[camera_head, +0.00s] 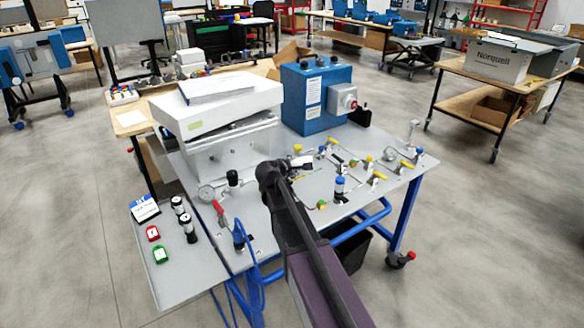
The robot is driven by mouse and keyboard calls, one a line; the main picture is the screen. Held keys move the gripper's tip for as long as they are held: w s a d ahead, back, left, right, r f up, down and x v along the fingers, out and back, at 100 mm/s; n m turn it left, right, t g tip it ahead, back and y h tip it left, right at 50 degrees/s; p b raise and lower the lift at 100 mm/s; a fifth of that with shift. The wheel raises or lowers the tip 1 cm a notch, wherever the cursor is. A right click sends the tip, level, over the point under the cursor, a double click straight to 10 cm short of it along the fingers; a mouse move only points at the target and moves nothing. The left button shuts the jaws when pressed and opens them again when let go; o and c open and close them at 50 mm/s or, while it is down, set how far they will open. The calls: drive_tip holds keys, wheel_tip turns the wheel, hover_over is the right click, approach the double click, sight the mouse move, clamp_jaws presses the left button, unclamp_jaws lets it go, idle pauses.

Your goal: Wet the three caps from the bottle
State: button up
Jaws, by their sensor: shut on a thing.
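My gripper (298,163) is at the end of my dark arm, above the middle of the grey panel table (270,229). It is small and partly hidden by my wrist. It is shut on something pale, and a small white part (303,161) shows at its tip. I cannot tell whether this is the bottle. Blue-topped fittings stand on the panel, one right of my arm (339,187) and one at the front left (238,234). I cannot tell which parts are the three caps.
A white slanted housing (217,111) and a blue box (317,96) stand at the panel's back. Several yellow-handled valves and thin tubes crowd its right side. Red (153,233) and green (160,254) items and a blue-white box (145,209) lie on the left shelf.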

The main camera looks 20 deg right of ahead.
drive_tip(key=shift+a+f, duration=0.1)
drive_tip(key=shift+f, duration=0.1)
drive_tip(key=shift+f+b, duration=2.2)
drive_tip(key=shift+b, duration=0.15)
idle(0.6)
drive_tip(key=shift+r+p, duration=2.45)
drive_tip(key=shift+r, duration=0.05)
drive_tip(key=shift+f, duration=0.1)
